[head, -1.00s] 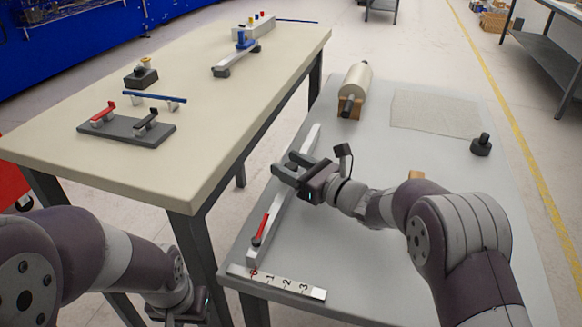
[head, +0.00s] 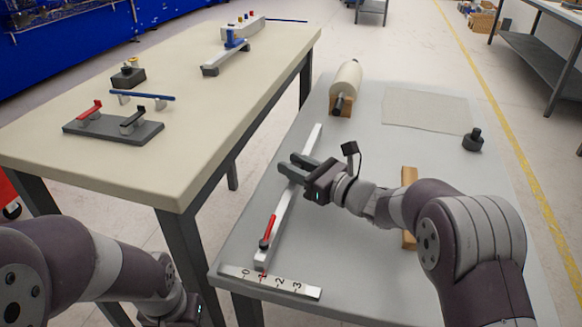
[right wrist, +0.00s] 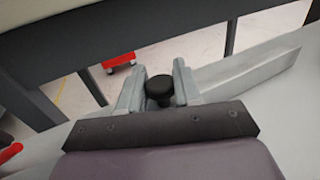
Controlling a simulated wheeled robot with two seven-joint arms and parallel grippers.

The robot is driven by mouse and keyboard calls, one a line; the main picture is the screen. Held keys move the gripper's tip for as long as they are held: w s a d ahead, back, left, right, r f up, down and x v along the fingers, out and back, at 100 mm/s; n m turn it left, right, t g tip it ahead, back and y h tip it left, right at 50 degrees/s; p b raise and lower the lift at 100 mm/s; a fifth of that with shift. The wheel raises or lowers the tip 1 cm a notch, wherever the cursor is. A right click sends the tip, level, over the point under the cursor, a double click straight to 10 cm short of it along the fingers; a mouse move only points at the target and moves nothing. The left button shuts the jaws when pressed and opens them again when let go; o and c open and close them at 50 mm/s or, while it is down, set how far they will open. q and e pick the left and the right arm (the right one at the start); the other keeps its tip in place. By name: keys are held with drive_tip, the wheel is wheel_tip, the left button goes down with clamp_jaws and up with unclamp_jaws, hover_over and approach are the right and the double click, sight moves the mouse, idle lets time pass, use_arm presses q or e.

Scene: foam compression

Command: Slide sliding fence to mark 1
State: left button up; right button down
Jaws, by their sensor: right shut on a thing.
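The sliding fence (head: 283,210) is a long pale bar lying lengthwise on the grey table, with a red lever (head: 268,232) near its close end. My right gripper (head: 291,168) is at the fence's middle. In the right wrist view my right gripper (right wrist: 158,88) is shut on the fence's black knob (right wrist: 159,87), one finger on each side. The white scale (head: 290,287) with marks 0 to 3 lies at the table's near edge. The fence's near end, with a small red pointer, is at about mark 1. My left gripper (head: 172,314) is at the bottom edge, its fingers mostly cut off.
A roll on a wooden stand (head: 345,85), a mesh sheet (head: 428,108), a black knobbed weight (head: 473,139) and a wooden block (head: 409,174) are on the grey table. A beige table (head: 190,185) with fixtures stands to the left, across a gap.

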drive_tip(key=c, duration=0.9)
unclamp_jaws()
drive_tip(key=shift+r, duration=0.2)
drive_tip(key=shift+o, duration=0.2)
drive_tip(key=p+v, duration=0.1)
drive_tip(key=v, duration=1)
drive_tip(key=shift+s+d+p, duration=0.25)
drive_tip(key=shift+p, duration=0.15)
drive_tip(key=shift+s+d+f, duration=0.1)
drive_tip(key=shift+s+d, duration=0.25)
